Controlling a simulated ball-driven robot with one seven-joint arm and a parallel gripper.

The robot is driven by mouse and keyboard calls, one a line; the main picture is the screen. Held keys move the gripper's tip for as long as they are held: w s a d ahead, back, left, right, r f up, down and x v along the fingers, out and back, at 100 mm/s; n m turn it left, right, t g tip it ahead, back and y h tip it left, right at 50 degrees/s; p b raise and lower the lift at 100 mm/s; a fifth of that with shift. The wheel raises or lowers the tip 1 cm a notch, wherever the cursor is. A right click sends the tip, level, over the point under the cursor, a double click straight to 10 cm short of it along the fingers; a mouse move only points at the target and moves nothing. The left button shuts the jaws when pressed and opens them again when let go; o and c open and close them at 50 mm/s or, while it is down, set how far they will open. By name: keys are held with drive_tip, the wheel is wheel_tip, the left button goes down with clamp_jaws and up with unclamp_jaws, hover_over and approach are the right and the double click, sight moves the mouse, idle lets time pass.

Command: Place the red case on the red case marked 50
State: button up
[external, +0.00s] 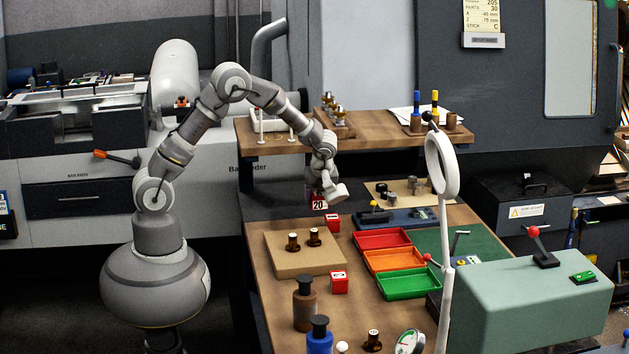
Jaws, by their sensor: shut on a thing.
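A second red case (333,223) stands on the bench just below and to the right of the held one. A third red case (339,282) stands nearer the front, right of the tan board's front corner. The markings on these two are too small to read for certain. The held case appears apart from both.
A tan board (285,262) with two brown knobbed parts lies at left. Red (381,239), orange (393,260) and green (407,284) trays lie to the right. A raised wooden shelf (375,141) stands behind. A white ring lamp (441,165) rises at right. Bottles (305,308) stand in front.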

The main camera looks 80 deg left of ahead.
drive_tip(key=w, duration=0.2)
drive_tip(key=w+a, duration=0.1)
drive_tip(key=w, duration=0.1)
drive_tip(key=shift+w+a+f, duration=0.2)
drive_tip(key=shift+f+b, duration=1)
drive_tip(key=shift+f, duration=0.75)
drive_tip(key=shift+f, duration=0.1)
drive_tip(key=o, duration=1.2)
drive_tip(key=shift+c, duration=0.2)
